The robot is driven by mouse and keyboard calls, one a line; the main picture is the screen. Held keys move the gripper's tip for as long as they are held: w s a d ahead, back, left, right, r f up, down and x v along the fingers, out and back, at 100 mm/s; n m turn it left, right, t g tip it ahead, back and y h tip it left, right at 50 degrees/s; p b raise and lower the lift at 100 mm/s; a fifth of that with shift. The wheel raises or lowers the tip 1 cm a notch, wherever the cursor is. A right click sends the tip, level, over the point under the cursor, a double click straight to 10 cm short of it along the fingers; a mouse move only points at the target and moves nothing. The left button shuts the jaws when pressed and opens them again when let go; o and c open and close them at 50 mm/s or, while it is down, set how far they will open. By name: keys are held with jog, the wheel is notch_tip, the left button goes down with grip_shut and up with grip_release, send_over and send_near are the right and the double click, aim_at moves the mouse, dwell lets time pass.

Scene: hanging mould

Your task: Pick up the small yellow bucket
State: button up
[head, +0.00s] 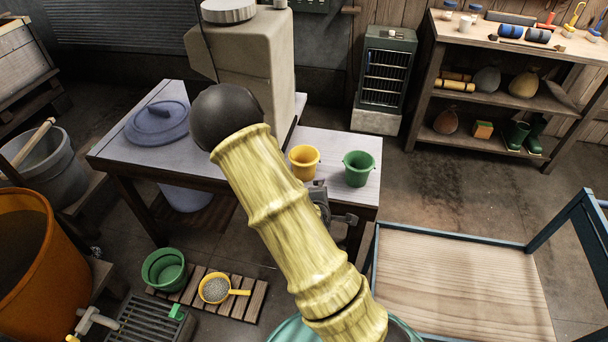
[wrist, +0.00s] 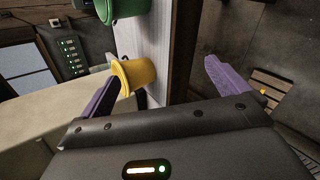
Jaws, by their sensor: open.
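The small yellow bucket (head: 304,165) stands on the pale tabletop, left of a green bucket (head: 358,170). In the wrist view the yellow bucket (wrist: 139,75) lies between my purple fingers, close to the left one. I cannot tell whether that finger touches it. My gripper (wrist: 160,70) is open and holds nothing. In the head view my yellow, bamboo-like arm hides most of the gripper; dark parts of it show at the table's front edge, just below the buckets. The green bucket (wrist: 122,8) is cut off at the top of the wrist view.
The table (head: 335,142) also bears a large beige machine (head: 250,60) and a blue-grey lid (head: 158,122).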

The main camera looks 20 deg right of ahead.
aim_at(305, 167)
jog(key=w+n+t+b, duration=0.1)
jog(key=n+t+b, duration=0.1)
jog(key=n, duration=0.4)
jog(key=w+a+f+n+t+y+b, duration=0.1)
jog(key=n+t+b, duration=0.1)
jog(key=n+t, duration=0.2)
jog(key=w+a+f+n+t+y+b, duration=0.1)
jog(key=w+n+t+b, duration=0.1)
jog(key=n, duration=0.7)
jog(key=shift+f+n+t+b, duration=0.15)
jog(key=shift+n+t+b, duration=0.15)
jog(key=shift+t, duration=0.2)
jog(key=shift+w+d, duration=0.1)
jog(key=p+x, duration=0.1)
jog(key=x, duration=1.1)
jog(key=shift+d+p+x, duration=0.15)
jog(key=shift+p+x, duration=0.05)
jog(key=shift+x, duration=1.1)
jog(key=shift+d+p+x, duration=0.15)
jog(key=shift+d+x, duration=0.05)
jog(key=shift+x, duration=1.15)
